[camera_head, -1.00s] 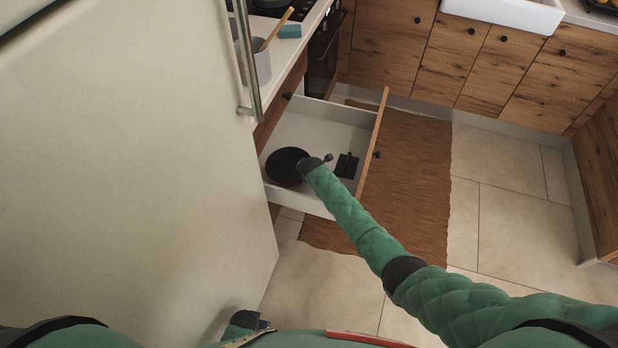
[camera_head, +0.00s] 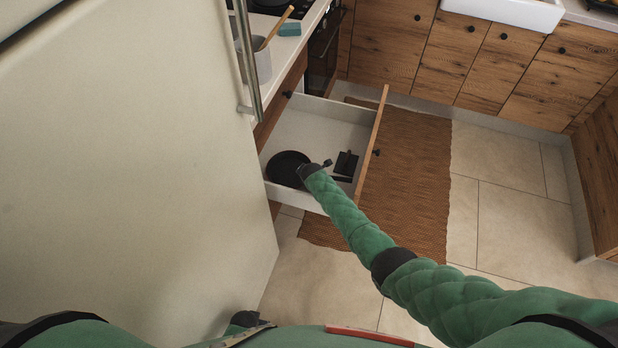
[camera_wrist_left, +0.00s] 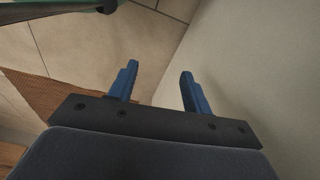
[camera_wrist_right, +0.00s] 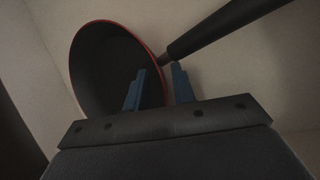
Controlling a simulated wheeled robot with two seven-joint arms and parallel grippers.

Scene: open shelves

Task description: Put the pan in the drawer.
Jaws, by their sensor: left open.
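The dark pan (camera_head: 289,164) with a thin reddish rim lies inside the open drawer (camera_head: 310,128), at its near left corner. My right gripper (camera_head: 310,168) is down at the pan's right side. In the right wrist view the pan (camera_wrist_right: 108,75) has its black handle (camera_wrist_right: 225,28) running to the upper right. The fingers of my right gripper (camera_wrist_right: 160,80) are apart, near the rim where the handle joins, and do not look clamped on it. My left gripper (camera_wrist_left: 160,85) is open and empty, low beside the pale fridge door.
A black object (camera_head: 346,163) lies on the drawer's right side. The fridge door (camera_head: 130,170) fills the left, with its metal handle (camera_head: 246,60). A counter above holds a grey pot (camera_head: 258,65). Tiled floor and a brown rug (camera_head: 405,180) lie right of the drawer.

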